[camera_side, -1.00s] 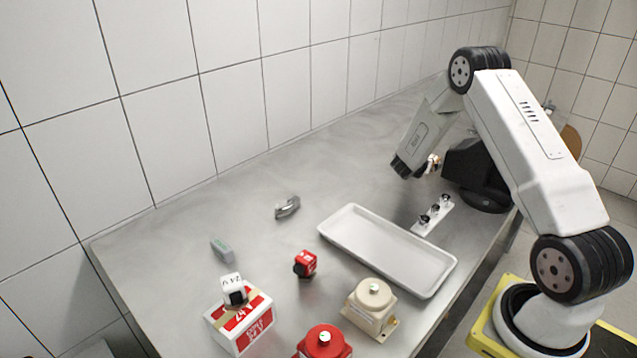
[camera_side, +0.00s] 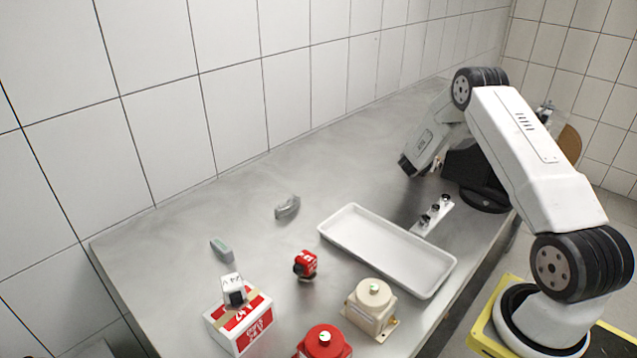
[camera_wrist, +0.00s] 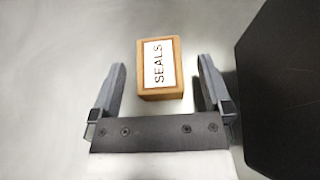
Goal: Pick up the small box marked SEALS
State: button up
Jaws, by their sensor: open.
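The small box marked SEALS (camera_wrist: 159,68) shows in the wrist view, brown with a white label, on the grey table. It lies ahead of my gripper (camera_wrist: 160,75), roughly centred between the two open fingers, with clear space on both sides. The fingers do not touch it. I cannot tell its height below the fingertips. In the side view my gripper is at the far end of the table, mostly hidden behind my arm (camera_side: 425,140), and the box is hidden there.
A large black block (camera_wrist: 285,80) stands close to the right of my gripper.

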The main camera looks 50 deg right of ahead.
jog(key=shift+d+f, duration=0.2)
jog(key=shift+d, duration=0.35)
grip_shut()
jog(key=shift+r, duration=0.1)
jog(key=shift+r, duration=4.9)
